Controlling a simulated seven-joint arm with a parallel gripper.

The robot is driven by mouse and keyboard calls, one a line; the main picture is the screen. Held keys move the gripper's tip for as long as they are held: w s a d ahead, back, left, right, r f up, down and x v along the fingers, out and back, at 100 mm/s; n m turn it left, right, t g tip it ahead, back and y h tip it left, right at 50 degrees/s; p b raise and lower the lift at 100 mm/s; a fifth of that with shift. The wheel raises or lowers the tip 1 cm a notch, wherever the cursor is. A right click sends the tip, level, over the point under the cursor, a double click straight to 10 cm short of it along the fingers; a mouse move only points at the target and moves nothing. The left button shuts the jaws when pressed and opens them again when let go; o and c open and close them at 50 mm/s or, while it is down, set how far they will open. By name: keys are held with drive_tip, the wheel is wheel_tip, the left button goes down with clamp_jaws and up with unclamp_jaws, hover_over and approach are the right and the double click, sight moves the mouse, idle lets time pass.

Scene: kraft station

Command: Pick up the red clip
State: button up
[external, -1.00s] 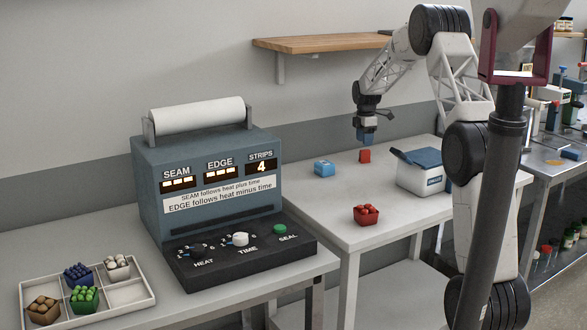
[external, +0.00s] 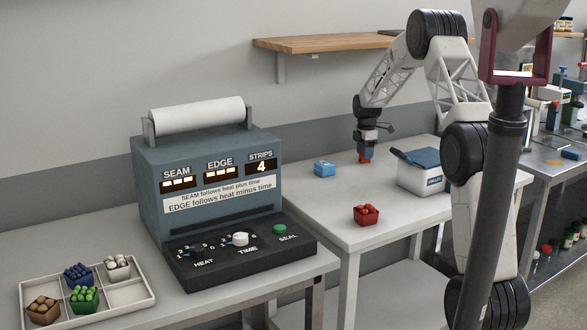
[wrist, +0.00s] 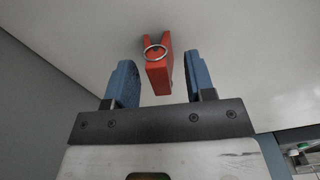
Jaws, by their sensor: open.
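The red clip (external: 364,160) stands on the white table, toward its back edge. In the wrist view the red clip (wrist: 158,72) shows a metal ring around its upper part and lies between the two blue fingers. My gripper (external: 365,153) is right over the clip, its fingers lowered around it. In the wrist view my gripper (wrist: 160,84) is open, with a gap between each finger and the clip. Part of the clip is hidden by the fingers in the external view.
A white box with a blue lid (external: 420,172) stands to the right. The sealing machine (external: 205,190) and a sorting tray (external: 140,300) are on the left table.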

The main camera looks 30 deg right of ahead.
idle(0.4)
clamp_jaws()
drive_tip(key=shift+r, duration=0.15)
drive_tip(key=shift+r, duration=0.8)
wheel_tip(320, 180, up, 2)
drive_tip(key=s+a, duration=0.2)
drive_tip(key=s, duration=0.3)
drive_tip(key=s+a, duration=0.1)
drive_tip(key=s, duration=0.4)
drive_tip(key=s+a+r, duration=0.1)
drive_tip(key=s+a, duration=0.1)
drive_tip(key=s, duration=0.3)
drive_tip(key=shift+a+r, duration=0.1)
drive_tip(key=shift+a, duration=0.25)
idle(0.5)
